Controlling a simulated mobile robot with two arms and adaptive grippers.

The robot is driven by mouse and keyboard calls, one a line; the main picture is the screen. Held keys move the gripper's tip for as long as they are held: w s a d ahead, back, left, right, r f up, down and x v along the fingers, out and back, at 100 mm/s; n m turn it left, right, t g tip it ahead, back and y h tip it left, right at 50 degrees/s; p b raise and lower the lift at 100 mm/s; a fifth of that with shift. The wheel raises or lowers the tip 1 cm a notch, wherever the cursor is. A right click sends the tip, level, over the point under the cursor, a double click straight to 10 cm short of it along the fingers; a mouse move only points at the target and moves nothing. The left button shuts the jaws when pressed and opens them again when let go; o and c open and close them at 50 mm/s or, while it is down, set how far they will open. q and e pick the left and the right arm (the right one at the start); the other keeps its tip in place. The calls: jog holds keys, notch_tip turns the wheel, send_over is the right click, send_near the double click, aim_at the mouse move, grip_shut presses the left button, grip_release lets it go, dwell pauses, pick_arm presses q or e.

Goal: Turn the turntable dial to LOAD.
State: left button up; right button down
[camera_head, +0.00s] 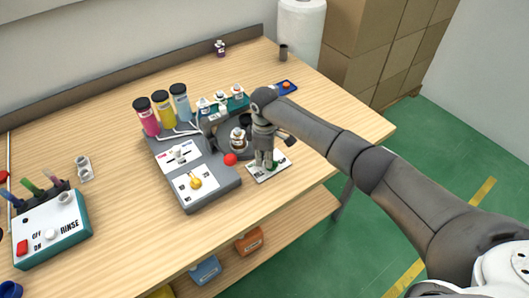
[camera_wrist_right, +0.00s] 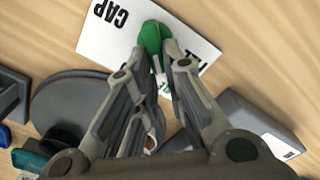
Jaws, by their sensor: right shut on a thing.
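The turntable dial, a green knob (camera_head: 271,165), sits on a white label plate (camera_head: 254,176) at the right of the grey machine. My right gripper (camera_head: 264,161) reaches down over it from the right. In the right wrist view, my gripper's fingertips (camera_wrist_right: 168,60) are shut on the green knob (camera_wrist_right: 150,36). The plate (camera_wrist_right: 112,50) there shows "CAP" and part of a word that looks like "FILL". Other lettering is hidden by the knob and fingers, so I cannot read LOAD or tell where the knob points. The round grey turntable (camera_wrist_right: 62,95) lies beside it. My left gripper is not in view.
The grey machine (camera_head: 205,190) has a yellow knob (camera_head: 195,183), a red ball (camera_head: 230,159) and pink, yellow and blue bottles behind. A small bottle (camera_head: 237,136) stands near my gripper. A teal RINSE box (camera_head: 55,232) is at the left. The front right tabletop is clear.

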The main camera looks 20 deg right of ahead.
jog(key=m, duration=0.1)
jog(key=m+p, duration=0.2)
jog(key=shift+w+d+r+m, duration=0.15)
jog(key=shift+w+m, duration=0.1)
jog(key=shift+m, duration=0.15)
jog(key=m+p, duration=0.2)
jog(key=m, duration=0.1)
jog(key=m+p, duration=0.1)
jog(key=shift+w+d+m, duration=0.3)
jog(key=shift+d+m, duration=0.1)
jog(key=c, duration=1.5)
grip_release()
notch_tip(320, 180, up, 12)
